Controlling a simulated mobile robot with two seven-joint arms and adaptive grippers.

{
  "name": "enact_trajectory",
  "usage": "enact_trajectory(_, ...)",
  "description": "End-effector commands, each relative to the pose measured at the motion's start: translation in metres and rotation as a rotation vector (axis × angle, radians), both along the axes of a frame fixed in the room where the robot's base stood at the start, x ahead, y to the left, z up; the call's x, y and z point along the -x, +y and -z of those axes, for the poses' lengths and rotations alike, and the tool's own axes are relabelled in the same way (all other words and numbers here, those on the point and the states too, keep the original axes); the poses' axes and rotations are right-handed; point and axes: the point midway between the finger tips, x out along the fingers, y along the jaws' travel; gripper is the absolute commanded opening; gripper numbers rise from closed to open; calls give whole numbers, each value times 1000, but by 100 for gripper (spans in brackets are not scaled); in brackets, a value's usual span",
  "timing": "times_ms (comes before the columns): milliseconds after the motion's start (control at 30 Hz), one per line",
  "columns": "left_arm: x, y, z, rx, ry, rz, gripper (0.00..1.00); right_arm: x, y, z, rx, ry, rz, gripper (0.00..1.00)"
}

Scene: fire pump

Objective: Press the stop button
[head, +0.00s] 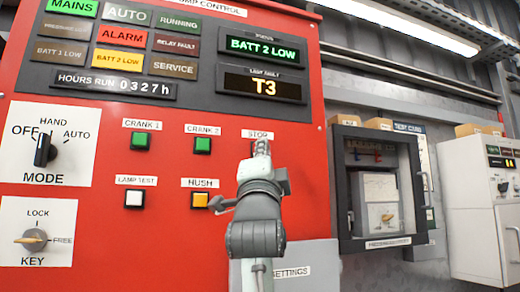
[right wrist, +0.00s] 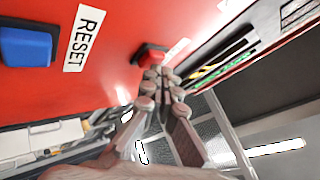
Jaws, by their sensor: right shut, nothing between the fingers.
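The STOP label (head: 258,134) is on the red pump control panel in the head view. The button under it is mostly hidden behind my right gripper (head: 262,148). In the right wrist view a red square button (right wrist: 149,55) stands out from the panel. My right gripper's fingertips (right wrist: 160,75) are together, empty, and right at this button's lower edge. I cannot tell whether they touch it or whether it is pushed in. My left gripper is not in view.
A blue button (right wrist: 27,47) by a RESET label shows in the wrist view. An open-fronted box (head: 343,190) stands right.

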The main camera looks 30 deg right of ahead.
Motion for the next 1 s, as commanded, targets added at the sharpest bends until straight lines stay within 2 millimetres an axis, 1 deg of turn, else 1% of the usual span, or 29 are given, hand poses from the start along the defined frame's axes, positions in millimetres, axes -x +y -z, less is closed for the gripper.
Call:
enact_trajectory(200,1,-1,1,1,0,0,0,11,3,1,-1,-1,-1,0)
enact_trajectory(567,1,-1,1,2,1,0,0,14,4,0,-1,-1,-1,0)
enact_trajectory(1000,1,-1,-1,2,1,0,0,54,13,0,-2,-1,-2,0)
